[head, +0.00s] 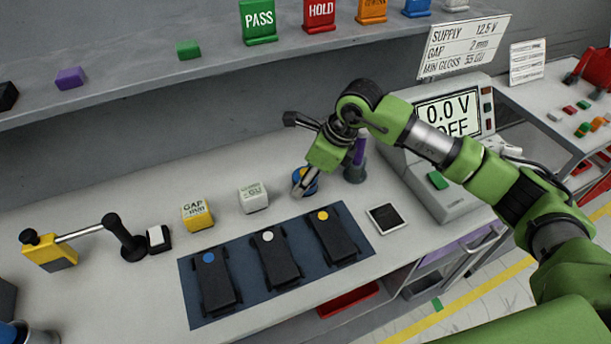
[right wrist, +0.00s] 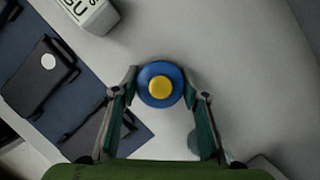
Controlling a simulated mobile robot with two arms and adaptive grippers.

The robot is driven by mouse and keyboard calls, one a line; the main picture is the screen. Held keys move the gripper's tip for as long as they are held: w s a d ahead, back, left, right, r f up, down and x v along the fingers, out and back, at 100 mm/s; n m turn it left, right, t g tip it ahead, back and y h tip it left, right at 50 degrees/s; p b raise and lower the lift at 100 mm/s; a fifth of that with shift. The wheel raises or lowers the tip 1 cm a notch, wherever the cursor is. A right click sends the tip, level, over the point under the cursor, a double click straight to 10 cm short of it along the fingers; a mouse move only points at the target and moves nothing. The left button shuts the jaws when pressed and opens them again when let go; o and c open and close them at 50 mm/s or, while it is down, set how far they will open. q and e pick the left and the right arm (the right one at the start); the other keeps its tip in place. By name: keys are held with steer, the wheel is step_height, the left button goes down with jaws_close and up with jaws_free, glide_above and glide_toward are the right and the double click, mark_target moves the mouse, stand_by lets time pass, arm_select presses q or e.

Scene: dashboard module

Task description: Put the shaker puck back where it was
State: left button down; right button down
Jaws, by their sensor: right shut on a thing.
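The shaker puck (right wrist: 160,84) is a round blue piece with a yellow centre. In the right wrist view it sits between the two fingertips of my right gripper (right wrist: 160,88), which is shut on it. In the head view the blue puck (head: 311,181) is partly hidden by my right gripper (head: 303,184), low over the grey bench behind the blue mat (head: 188,281). I cannot tell whether it touches the bench. My left gripper is not in view.
The mat holds three black modules with blue, white and yellow dots. A white GU block (head: 253,198) and yellow GAP block (head: 197,215) stand left of the puck. A dark cup (head: 355,172) with a purple piece stands close on the right, near the supply unit (head: 440,180).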

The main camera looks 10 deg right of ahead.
steer(key=shift+f+b, duration=0.15)
steer(key=shift+b, duration=0.15)
steer(key=c, duration=1.2)
jaws_free()
steer(key=shift+c, duration=0.2)
steer(key=shift+r+p, duration=0.3)
steer(key=shift+p, duration=0.1)
steer(key=shift+s+d+r, duration=0.1)
steer(key=shift+d+r, duration=0.05)
steer(key=shift+r, duration=0.2)
steer(key=b+v, duration=0.2)
steer(key=v, duration=0.9)
